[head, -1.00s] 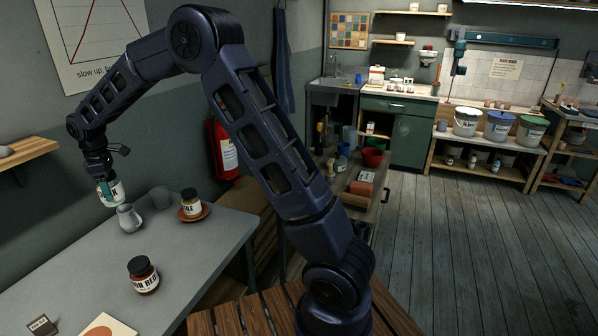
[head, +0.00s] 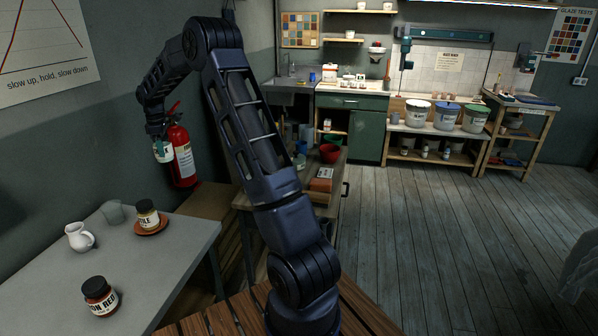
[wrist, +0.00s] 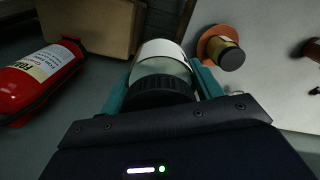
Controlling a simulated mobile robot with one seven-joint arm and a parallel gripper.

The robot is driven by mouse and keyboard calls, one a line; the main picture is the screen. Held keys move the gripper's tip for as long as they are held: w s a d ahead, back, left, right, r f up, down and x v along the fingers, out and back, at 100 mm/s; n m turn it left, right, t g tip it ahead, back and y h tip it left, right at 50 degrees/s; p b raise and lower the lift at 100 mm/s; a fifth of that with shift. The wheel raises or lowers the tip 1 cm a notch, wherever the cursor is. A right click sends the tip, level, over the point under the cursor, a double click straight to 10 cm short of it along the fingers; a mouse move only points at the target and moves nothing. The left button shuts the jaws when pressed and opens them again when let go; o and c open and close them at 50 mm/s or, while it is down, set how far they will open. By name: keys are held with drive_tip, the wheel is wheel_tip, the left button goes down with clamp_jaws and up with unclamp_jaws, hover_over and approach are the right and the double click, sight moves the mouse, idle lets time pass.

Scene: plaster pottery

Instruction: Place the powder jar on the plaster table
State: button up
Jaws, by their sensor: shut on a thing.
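A jar with a dark lid and white label (head: 163,152) is held in my gripper (head: 157,138), in front of the fire extinguisher in the head view. In the wrist view the jar (wrist: 163,52) sits between the two teal fingers, its ribbed black lid toward the camera. My gripper is shut on it, clear of any surface. Its label is too small to read. A grey table (head: 190,262) is at lower left and a cluttered wooden bench (head: 308,170) stands behind my arm. I cannot tell which is the plaster table.
The grey table carries a white pitcher (head: 80,237), a grey cup (head: 113,212), a jar on a terracotta saucer (head: 151,230) and an iron red jar (head: 100,297). The red extinguisher (head: 181,158) hangs on the wall. The bench holds a red bowl (head: 330,154).

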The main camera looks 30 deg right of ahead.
drive_tip(key=d+m, duration=0.4)
drive_tip(key=d, duration=4.4)
wheel_tip(320, 180, down, 19)
drive_tip(key=shift+s+a, duration=0.1)
drive_tip(key=shift+a, duration=0.05)
drive_tip(key=shift+f, duration=0.15)
drive_tip(key=o, duration=1.3)
